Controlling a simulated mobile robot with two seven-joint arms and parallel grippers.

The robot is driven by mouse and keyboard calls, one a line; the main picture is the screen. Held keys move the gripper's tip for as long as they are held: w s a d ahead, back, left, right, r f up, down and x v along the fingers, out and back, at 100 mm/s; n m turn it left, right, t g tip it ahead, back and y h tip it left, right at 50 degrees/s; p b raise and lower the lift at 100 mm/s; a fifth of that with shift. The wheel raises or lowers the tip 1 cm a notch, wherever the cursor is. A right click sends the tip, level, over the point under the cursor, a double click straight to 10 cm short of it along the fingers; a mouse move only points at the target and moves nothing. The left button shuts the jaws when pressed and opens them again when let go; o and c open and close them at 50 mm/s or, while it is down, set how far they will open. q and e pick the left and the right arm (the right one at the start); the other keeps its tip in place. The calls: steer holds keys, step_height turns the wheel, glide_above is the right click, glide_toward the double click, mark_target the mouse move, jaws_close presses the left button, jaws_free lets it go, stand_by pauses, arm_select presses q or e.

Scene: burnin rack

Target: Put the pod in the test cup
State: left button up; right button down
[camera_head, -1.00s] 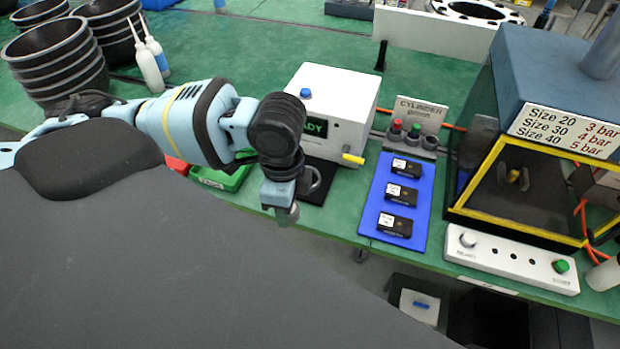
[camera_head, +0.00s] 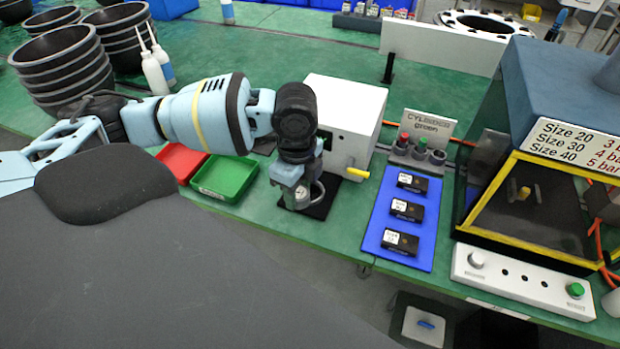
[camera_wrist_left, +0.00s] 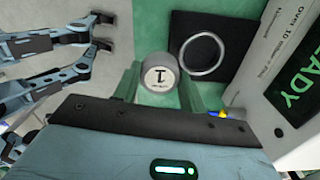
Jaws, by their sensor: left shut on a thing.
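The pod (camera_wrist_left: 158,76) is a grey cylinder with a round white label reading 1, seen end-on in the left wrist view. My left gripper (camera_head: 298,197) is shut on it, with one finger on each side of the pod. The test cup (camera_wrist_left: 202,53) shows as a light round ring on a black pad (camera_wrist_left: 224,30). In the left wrist view the pod lies left of and slightly below the ring, close to it but not over its middle. In the head view the gripper partly hides the cup (camera_head: 318,191).
A white machine (camera_head: 347,108) with a yellow lever (camera_head: 357,173) stands right behind the cup. Red (camera_head: 181,161) and green (camera_head: 225,178) trays lie left of the gripper. A blue mat (camera_head: 398,225) with three black blocks lies to the right, beside a yellow-framed enclosure (camera_head: 540,195).

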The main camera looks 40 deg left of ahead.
arm_select(q)
steer(key=w, duration=0.1)
steer(key=w+a, duration=0.1)
steer(key=w, duration=0.2)
steer(key=shift+w+a+f, duration=0.15)
steer(key=shift+w+f, duration=0.15)
steer(key=shift+w+a+b, duration=0.25)
steer(key=shift+w+b, duration=0.05)
steer(key=shift+w, duration=0.4)
steer(key=shift+w+f, duration=0.25)
steer(key=shift+f, duration=0.05)
step_height(320, 180, down, 3)
arm_select(e)
steer(key=shift+s+a+f, duration=0.15)
steer(key=shift+s+f, duration=0.1)
steer(key=shift+f, duration=0.2)
arm_select(q)
steer(key=shift+s+f, duration=0.1)
steer(key=shift+f, duration=0.45)
steer(key=o, duration=1)
steer(key=shift+s, duration=0.1)
arm_select(e)
steer(key=shift+s, duration=0.15)
